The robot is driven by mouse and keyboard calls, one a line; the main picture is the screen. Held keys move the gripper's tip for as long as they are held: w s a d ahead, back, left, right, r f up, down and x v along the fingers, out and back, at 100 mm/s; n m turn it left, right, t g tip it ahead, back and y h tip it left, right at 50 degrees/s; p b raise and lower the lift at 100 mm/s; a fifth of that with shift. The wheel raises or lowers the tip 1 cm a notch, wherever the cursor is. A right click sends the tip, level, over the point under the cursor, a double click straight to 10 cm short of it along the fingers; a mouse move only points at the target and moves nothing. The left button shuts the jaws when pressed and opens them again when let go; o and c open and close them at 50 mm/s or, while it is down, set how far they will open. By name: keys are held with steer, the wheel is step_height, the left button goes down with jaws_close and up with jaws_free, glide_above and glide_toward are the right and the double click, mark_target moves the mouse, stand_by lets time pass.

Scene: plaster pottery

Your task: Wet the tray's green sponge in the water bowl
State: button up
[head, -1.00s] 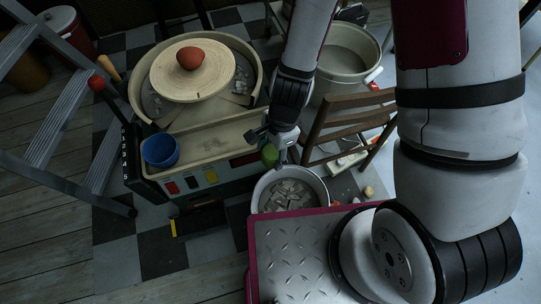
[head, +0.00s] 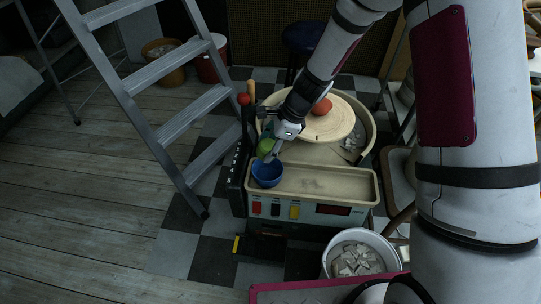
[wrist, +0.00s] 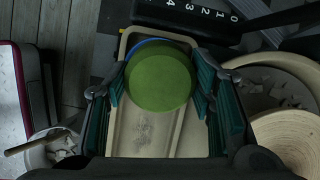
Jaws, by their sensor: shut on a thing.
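My gripper (head: 272,149) is shut on the round green sponge (head: 264,146). In the head view the sponge is just above and behind the blue water bowl (head: 267,181); I cannot tell whether they touch. The bowl stands at the left end of the tan tray (head: 335,184). In the wrist view the green sponge (wrist: 158,80) fills the space between the fingers. It covers most of the bowl, so only a strip of blue rim (wrist: 147,43) shows. The water is not visible.
Behind the tray is a pottery wheel (head: 322,128) with a reddish-brown lump (head: 322,106) on it. A grey stepladder (head: 170,125) stands close on the left. A white bucket of pale shards (head: 338,238) stands at front right. The wooden floor at left is clear.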

steer(key=shift+a+f+b, duration=0.1)
steer(key=shift+f+b, duration=0.45)
steer(key=shift+f, duration=0.1)
step_height(320, 180, down, 7)
steer(key=b, duration=0.6)
steer(key=shift+f, duration=0.15)
steer(key=shift+r+p, duration=3.05)
steer(key=shift+r, duration=0.35)
step_height(320, 180, up, 4)
steer(key=p, duration=0.3)
steer(key=shift+p, duration=0.4)
